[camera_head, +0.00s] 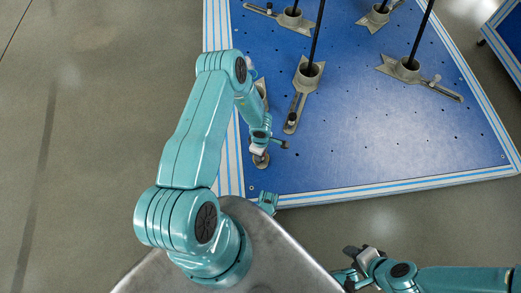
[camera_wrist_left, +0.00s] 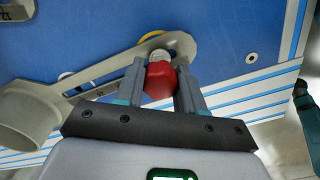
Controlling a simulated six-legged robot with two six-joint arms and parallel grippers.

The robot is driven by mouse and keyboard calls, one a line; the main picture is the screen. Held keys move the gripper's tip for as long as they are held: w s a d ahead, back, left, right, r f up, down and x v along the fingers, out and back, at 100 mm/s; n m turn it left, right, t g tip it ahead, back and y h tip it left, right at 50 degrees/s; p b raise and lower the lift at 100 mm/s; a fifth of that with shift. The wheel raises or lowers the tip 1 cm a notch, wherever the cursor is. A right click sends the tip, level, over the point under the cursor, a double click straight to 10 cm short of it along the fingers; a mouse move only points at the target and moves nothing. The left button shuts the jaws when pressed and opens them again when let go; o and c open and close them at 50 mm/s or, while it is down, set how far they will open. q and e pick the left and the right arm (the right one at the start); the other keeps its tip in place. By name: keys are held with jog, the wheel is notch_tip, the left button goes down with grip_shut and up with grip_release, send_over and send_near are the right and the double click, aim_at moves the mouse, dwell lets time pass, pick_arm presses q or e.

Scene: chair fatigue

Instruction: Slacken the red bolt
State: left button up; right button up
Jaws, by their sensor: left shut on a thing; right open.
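The red bolt (camera_wrist_left: 160,80) shows in the left wrist view at the end of a grey metal clamp arm (camera_wrist_left: 183,44). My left gripper (camera_wrist_left: 160,72) is shut on the red bolt, with one finger on each side of its head. In the head view my left gripper (camera_head: 260,155) is low at the near left corner of the blue platform (camera_head: 350,140); the red of the bolt is hidden there. My right gripper (camera_head: 360,262) is open and empty, off the platform at the lower right.
Several grey clamps with dark upright rods stand on the platform, one of them (camera_head: 301,90) close to my left gripper. The clamp's round socket (camera_wrist_left: 28,115) is at the left in the wrist view. Bare floor (camera_head: 80,130) lies left of the platform.

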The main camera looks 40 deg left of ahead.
pick_arm(q)
jog(key=shift+n, duration=0.7)
jog(key=shift+n, duration=0.7)
jog(key=o, duration=0.6)
jog(key=shift+o, duration=0.2)
notch_tip(320, 180, up, 16)
jog(key=p, duration=0.8)
jog(key=shift+r, duration=0.2)
jog(key=shift+s, duration=0.15)
